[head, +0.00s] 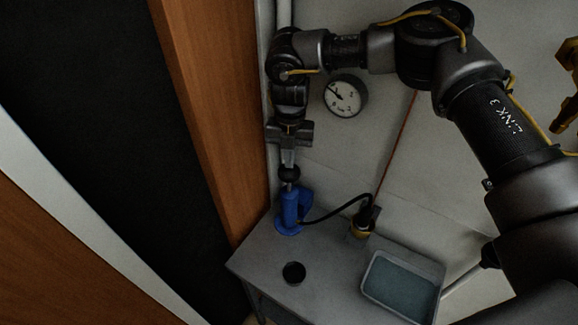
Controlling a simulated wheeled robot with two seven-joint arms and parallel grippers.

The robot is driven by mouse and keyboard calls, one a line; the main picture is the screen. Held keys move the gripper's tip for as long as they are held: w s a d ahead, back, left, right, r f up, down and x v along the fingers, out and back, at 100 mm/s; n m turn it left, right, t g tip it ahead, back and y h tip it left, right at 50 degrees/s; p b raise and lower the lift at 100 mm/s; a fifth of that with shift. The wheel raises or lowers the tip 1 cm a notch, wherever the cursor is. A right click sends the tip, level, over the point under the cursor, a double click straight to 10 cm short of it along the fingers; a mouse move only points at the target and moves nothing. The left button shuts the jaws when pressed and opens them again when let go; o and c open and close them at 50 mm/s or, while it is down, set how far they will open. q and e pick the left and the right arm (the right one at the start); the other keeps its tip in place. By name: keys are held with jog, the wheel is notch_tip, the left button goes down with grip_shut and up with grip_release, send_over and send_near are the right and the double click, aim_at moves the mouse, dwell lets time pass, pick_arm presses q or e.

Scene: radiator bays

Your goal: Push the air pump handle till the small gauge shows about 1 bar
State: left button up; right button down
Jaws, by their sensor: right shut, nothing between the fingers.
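The blue air pump (289,212) stands upright on a small grey table. Its round black handle knob (289,174) sits on a short rod above the blue body. My right gripper (288,160) points down right above the knob, shut and empty. Its tips are at or very near the knob's top; I cannot tell whether they touch. A round white dial gauge (344,96) is on the wall behind my right arm. Its dark needle points up and left, but the numbers are too small to read. My left gripper is not in view.
A black hose runs from the pump to a dark and yellow fitting (361,228), where a red line climbs the wall. A grey tray (374,288) and a small dark round cup (293,273) are on the table (262,262). A wooden panel (212,110) stands close at left.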

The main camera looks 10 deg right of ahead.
notch_tip(320, 180, down, 4)
jog(key=shift+f+b, duration=0.2)
jog(key=shift+b, duration=0.75)
jog(key=shift+r, duration=0.15)
jog(key=shift+w+d+r+p, duration=0.25)
jog(key=shift+w+r, duration=0.2)
jog(key=shift+w, duration=0.15)
jog(key=shift+w+d+r+p, duration=0.2)
jog(key=shift+w+r+p, duration=0.05)
jog(key=shift+w+r, duration=0.35)
notch_tip(320, 180, up, 8)
jog(key=p, duration=0.5)
jog(key=shift+a, duration=0.15)
